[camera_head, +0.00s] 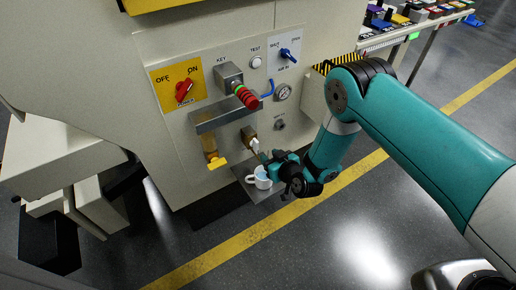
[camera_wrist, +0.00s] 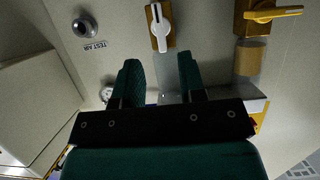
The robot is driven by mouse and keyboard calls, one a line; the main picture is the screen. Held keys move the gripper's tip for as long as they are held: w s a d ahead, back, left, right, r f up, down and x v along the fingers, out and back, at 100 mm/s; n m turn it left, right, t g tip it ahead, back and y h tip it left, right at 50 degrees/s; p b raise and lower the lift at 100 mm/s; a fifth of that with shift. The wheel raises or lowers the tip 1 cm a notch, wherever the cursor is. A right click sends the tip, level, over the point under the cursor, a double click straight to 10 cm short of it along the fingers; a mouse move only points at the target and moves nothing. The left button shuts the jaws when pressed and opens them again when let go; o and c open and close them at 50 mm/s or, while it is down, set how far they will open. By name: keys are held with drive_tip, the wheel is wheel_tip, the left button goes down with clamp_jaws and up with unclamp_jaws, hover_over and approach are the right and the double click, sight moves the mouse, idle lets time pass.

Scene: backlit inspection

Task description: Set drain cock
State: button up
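A small brass cock with a white lever (camera_head: 254,144) sits low on the machine's front panel; it also shows at the top of the wrist view (camera_wrist: 157,25), its lever in line with the brass body. A second brass cock with a yellow lever (camera_head: 217,163) is left of it; in the wrist view this yellow lever (camera_wrist: 274,13) lies crosswise, at upper right. No label marks either as the drain cock. My gripper (camera_head: 264,157) is just below and right of the white lever. In the wrist view my gripper (camera_wrist: 160,70) is open and empty, with the white lever beyond its fingertips.
A white mug (camera_head: 262,179) stands on a small shelf (camera_head: 270,193) below the white-levered cock, close to my gripper. A metal ledge (camera_head: 222,117) juts out above the cocks. A red-ringed key part (camera_head: 246,97) and gauge (camera_head: 283,92) are higher up. A "TEST AIR" port (camera_wrist: 84,27) is nearby.

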sight(258, 149)
drive_tip(key=b+x, duration=0.1)
drive_tip(key=x, duration=0.8)
drive_tip(key=shift+d, duration=0.1)
clamp_jaws()
